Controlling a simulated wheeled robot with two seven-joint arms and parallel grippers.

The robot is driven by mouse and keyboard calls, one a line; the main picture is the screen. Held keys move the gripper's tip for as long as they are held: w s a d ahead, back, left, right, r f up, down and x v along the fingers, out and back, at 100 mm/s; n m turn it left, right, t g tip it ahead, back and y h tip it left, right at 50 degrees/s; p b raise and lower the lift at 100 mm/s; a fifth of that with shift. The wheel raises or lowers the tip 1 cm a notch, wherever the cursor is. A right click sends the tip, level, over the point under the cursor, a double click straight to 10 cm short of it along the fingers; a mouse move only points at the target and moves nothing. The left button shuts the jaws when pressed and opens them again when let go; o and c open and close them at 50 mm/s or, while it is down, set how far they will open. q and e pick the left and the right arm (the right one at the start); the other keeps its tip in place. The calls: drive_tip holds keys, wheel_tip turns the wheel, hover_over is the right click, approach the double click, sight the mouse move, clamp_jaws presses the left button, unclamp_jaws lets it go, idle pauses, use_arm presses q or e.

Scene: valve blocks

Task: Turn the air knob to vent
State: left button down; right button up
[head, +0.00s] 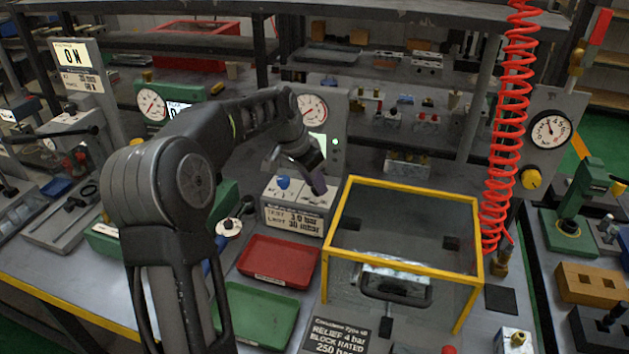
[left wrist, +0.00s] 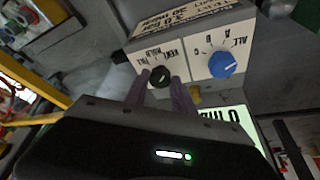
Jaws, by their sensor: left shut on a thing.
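The air knob (left wrist: 160,78) is small and black with a pale mark, on a light control box (left wrist: 192,50). Labels reading VENT, HOLD and FILL are around it; I cannot tell for sure which one the mark points at. My left gripper (left wrist: 158,92) has its two purple-grey fingers on either side of the knob, shut on it. In the head view the left gripper (head: 318,184) reaches down onto the right part of the box (head: 295,192), hiding the knob. My right gripper is not in view.
A blue knob (left wrist: 222,63) marked A, B, C and ALL sits beside the black one. A yellow-framed clear guard (head: 402,196) stands right of the box. Red (head: 279,262) and green (head: 258,312) trays lie in front. A red coiled hose (head: 508,130) hangs at the right.

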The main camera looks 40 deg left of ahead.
use_arm(q)
drive_tip(key=c, duration=1.1)
unclamp_jaws()
drive_tip(key=shift+o, duration=0.2)
drive_tip(key=v, duration=0.7)
drive_tip(key=shift+s+r, duration=0.2)
drive_tip(key=shift+r, duration=0.15)
drive_tip(key=shift+a, duration=0.1)
